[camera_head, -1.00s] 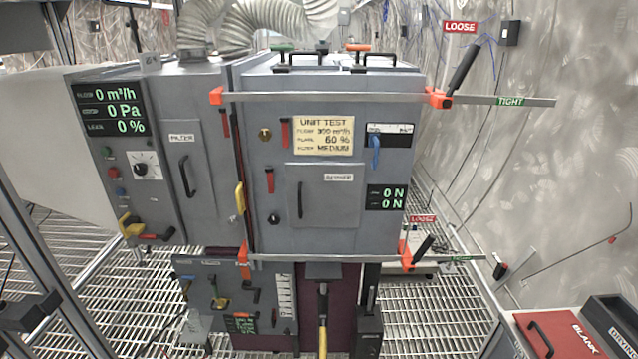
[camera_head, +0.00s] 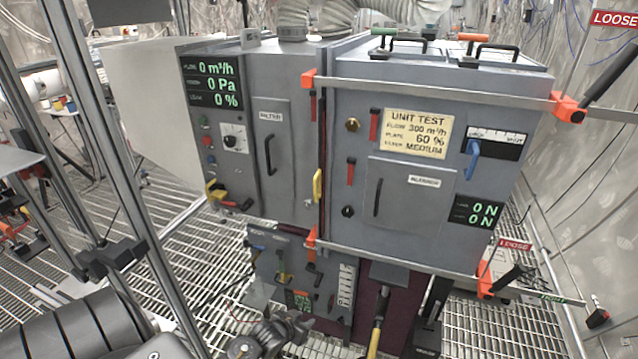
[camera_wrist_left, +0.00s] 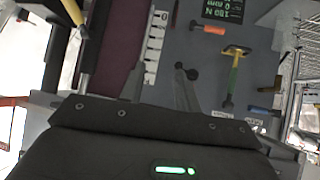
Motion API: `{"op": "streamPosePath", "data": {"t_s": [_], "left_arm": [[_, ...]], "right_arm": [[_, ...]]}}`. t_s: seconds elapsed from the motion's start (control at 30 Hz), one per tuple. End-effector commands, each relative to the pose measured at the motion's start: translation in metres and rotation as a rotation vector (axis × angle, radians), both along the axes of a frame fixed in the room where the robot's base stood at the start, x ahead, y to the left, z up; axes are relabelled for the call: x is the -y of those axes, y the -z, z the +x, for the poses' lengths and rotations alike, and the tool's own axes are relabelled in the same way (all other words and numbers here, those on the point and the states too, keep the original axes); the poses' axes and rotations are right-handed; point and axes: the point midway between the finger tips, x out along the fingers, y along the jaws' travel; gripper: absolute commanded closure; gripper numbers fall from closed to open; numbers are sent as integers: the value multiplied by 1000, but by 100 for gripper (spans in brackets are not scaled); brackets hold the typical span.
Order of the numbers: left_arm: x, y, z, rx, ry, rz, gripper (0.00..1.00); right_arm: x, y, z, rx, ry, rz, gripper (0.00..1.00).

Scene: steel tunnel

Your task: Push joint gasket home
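The joint (camera_head: 323,150) between the filter box (camera_head: 250,160) and the grey unit (camera_head: 400,270) with the "UNIT TEST" label shows as a thin dark seam. I cannot make out the gasket's seating in it. My left gripper (camera_head: 275,335) is small and dark at the bottom of the head view, below and in front of the lower control panel (camera_head: 300,275). In the left wrist view its black body covers the bottom, facing the panel's yellow-green T-handle (camera_wrist_left: 235,70), white scale (camera_wrist_left: 155,48) and display (camera_wrist_left: 222,10). Its finger opening is unclear. My right gripper is out of view.
Upper (camera_head: 440,92) and lower (camera_head: 400,260) clamp bars cross the unit. The upper handle (camera_head: 607,75) slants up by a "LOOSE" sign (camera_head: 615,18). A yellow-handled tool (camera_head: 376,330) stands below. A metal post (camera_head: 125,150) is at left. Open grating floor surrounds the unit.

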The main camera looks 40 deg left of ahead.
Motion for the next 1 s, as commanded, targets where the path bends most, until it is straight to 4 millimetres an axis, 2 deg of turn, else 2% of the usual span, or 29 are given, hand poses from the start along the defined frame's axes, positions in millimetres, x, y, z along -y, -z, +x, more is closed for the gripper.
{"op": "streamPosePath", "data": {"t_s": [0.03,0.07,0.1,0.17,0.2,0.3,0.4,0.53,0.73,0.87,1.0], "left_arm": [[-15,-64,27,111,-14,10,67],[-22,-98,37,168,-21,15,67],[-30,-143,48,241,-29,22,67],[-38,-204,57,340,-34,35,67],[-41,-241,59,401,-37,46,67],[-45,-316,55,524,-38,70,67],[-43,-365,47,605,-33,91,67],[-42,-393,40,655,-31,105,67],[-42,-398,42,663,-32,106,67],[-44,-399,56,663,-32,105,67],[-48,-399,82,663,-33,104,67]], "right_arm": [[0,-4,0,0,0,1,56],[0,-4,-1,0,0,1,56],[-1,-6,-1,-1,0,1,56],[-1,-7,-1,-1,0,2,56],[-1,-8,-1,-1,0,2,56],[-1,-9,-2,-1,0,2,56],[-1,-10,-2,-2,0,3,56],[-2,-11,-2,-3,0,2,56],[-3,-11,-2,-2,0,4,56],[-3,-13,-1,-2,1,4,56],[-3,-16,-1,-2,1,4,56]]}}
